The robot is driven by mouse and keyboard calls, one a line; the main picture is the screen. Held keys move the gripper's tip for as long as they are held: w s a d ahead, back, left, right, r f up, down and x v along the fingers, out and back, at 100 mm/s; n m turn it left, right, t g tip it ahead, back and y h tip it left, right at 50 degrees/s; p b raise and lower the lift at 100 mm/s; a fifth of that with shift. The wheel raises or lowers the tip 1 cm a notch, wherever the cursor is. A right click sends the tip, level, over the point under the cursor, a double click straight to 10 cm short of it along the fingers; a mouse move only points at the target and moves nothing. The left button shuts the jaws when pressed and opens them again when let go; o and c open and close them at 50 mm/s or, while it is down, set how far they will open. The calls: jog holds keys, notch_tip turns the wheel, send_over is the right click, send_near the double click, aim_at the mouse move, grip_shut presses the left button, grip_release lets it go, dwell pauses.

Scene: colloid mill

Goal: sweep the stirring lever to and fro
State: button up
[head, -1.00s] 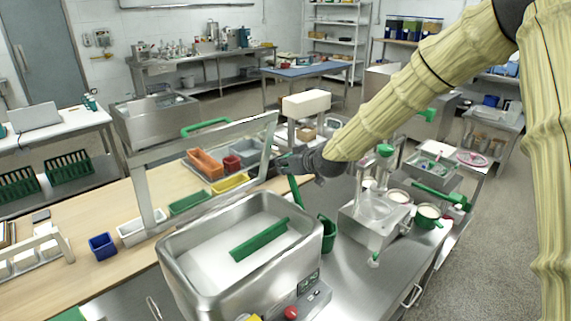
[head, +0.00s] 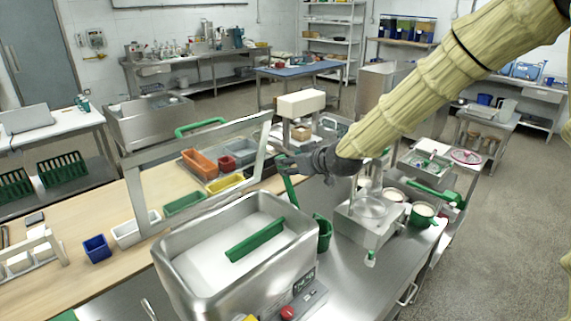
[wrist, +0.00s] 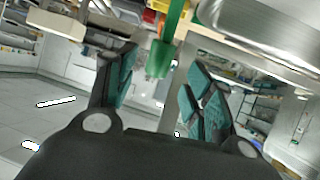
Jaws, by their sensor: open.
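A slim green stirring lever (head: 289,186) stands tilted at the back right corner of the steel tank (head: 172,262). In the wrist view its green end (wrist: 161,58) shows between my two fingers, with a gap on each side. My gripper (head: 284,163) is open at the lever's upper end in the head view. In the wrist view my gripper (wrist: 160,85) has teal finger pads apart and nothing clamped. The tank holds white material, with a green bar (head: 254,240) lying across it. Whether the bar joins the lever cannot be told.
A steel mill unit with a clear bowl (head: 370,209) stands right of the tank. A green cup (head: 324,233) is between them. A metal frame (head: 190,152) and coloured bins (head: 200,164) stand behind the tank on the wooden bench. Floor at the right is open.

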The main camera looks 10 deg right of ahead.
jog(key=shift+v, duration=2.6)
jog(key=shift+a+f, duration=0.1)
jog(key=shift+f, duration=0.05)
